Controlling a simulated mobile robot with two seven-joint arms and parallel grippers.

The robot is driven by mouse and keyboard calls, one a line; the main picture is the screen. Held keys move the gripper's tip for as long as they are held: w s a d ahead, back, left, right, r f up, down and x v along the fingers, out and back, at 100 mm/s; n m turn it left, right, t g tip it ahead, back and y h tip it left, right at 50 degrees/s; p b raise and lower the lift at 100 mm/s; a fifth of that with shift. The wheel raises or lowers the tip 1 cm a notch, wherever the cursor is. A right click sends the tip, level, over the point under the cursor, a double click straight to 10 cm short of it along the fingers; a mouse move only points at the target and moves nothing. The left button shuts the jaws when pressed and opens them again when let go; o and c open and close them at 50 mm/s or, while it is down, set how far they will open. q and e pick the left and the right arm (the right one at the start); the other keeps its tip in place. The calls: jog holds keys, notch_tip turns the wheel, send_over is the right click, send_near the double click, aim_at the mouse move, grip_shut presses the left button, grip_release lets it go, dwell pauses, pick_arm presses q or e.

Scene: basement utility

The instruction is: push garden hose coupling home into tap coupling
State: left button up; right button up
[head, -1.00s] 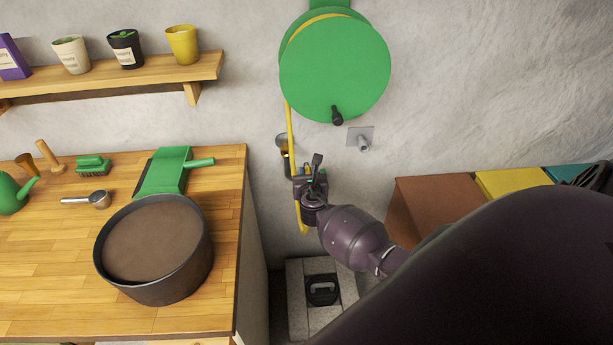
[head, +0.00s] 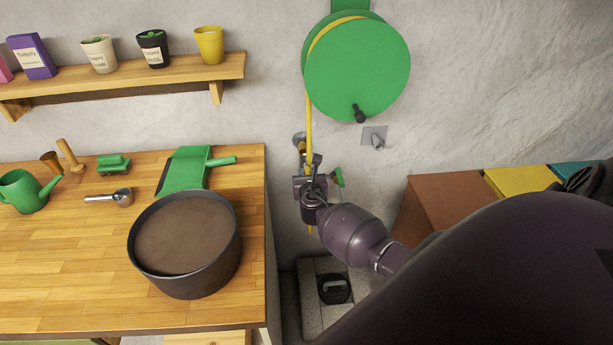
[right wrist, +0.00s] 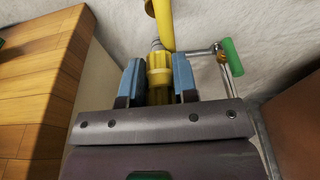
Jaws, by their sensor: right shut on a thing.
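The yellow ribbed garden hose coupling (right wrist: 158,72) sits between the two blue-padded fingers of my right gripper (right wrist: 157,82), which is shut on it. In the head view my right gripper (head: 312,178) is at the wall below the hose reel and hides the coupling. A grey end piece (right wrist: 157,45), apparently on the tap side, shows just beyond the coupling, partly behind the hose. I cannot tell how deeply they are joined. The tap's green handle (right wrist: 232,57) is to the right, and also shows in the head view (head: 339,177). My left gripper is not in view.
The yellow hose (head: 309,120) hangs from the green reel (head: 357,72). A wooden bench (head: 70,260) with a dark pot (head: 185,287) stands left. A brown box (head: 438,205) stands right. A drain cover (head: 334,288) is below.

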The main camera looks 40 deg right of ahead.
aim_at(307, 167)
jog(key=shift+w+d, duration=0.1)
dwell(0.4)
jog(key=shift+b+x, duration=0.5)
jog(key=shift+x, duration=0.45)
jog(key=shift+w+d+r+b, duration=0.1)
jog(key=shift+w+d+b, duration=0.35)
jog(key=shift+w, duration=0.35)
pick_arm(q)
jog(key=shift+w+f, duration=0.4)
pick_arm(e)
jog(key=shift+w+d, duration=0.25)
jog(key=shift+w, duration=0.1)
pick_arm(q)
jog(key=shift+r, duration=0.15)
pick_arm(e)
jog(key=shift+r, duration=0.1)
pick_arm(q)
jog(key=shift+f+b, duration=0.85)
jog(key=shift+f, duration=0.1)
pick_arm(e)
jog(key=shift+r+x, duration=0.15)
jog(key=shift+x, duration=0.7)
jog(key=shift+r+x, duration=0.15)
jog(key=shift+x, duration=0.7)
jog(key=o, duration=1)
